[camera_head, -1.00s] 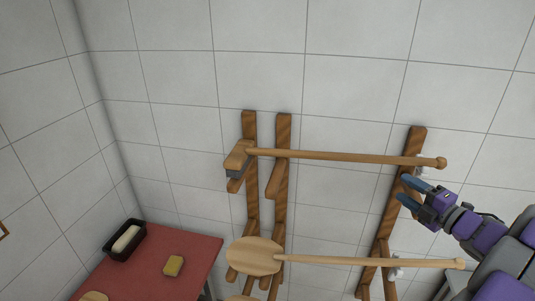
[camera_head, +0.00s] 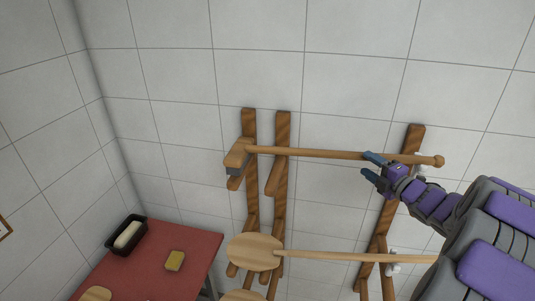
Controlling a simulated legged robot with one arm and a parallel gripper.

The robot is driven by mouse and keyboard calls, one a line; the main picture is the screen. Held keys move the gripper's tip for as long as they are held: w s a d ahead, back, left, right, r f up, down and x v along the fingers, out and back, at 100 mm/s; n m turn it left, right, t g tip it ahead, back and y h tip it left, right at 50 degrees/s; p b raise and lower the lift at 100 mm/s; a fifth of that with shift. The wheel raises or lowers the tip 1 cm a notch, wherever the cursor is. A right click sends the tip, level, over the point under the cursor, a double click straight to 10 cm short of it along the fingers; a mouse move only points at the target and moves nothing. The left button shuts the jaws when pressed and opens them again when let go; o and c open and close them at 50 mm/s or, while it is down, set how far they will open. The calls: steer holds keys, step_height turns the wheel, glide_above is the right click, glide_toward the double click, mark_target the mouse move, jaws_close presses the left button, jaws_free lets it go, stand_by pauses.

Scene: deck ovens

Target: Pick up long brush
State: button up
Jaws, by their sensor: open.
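The long brush (camera_head: 320,154) lies level across the upper pegs of a wooden wall rack. Its head (camera_head: 238,157), a wooden block with grey bristles below, is at the left, and the knobbed handle end is at the right. My gripper (camera_head: 368,165) is open at the right part of the handle, its two fingertips pointing left. The upper finger overlaps the handle in the picture, and the lower finger is below it. I cannot tell whether they touch the handle. My gripper hides a short stretch of the handle.
Wooden rack posts (camera_head: 280,150) stand against the tiled wall, with another post (camera_head: 412,140) at the right. A round wooden peel (camera_head: 255,252) hangs below the brush.

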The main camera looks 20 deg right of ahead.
mark_target(358, 159)
steer(key=w, duration=0.1)
steer(key=w+a, duration=0.2)
steer(key=shift+w+r+p, duration=0.25)
steer(key=shift+w+p, duration=0.05)
steer(key=shift+p, duration=0.1)
steer(key=shift+w+a, duration=0.15)
steer(key=shift+w, duration=0.3)
steer(key=shift+d+f, duration=0.1)
steer(key=shift+d, duration=0.35)
steer(key=shift+c, duration=0.2)
steer(key=shift+d, duration=0.15)
steer(key=shift+c, duration=0.8)
steer(key=shift+s+a, duration=0.1)
steer(key=shift+a, duration=0.4)
steer(key=c, duration=0.7)
jaws_close()
steer(key=shift+d, duration=0.1)
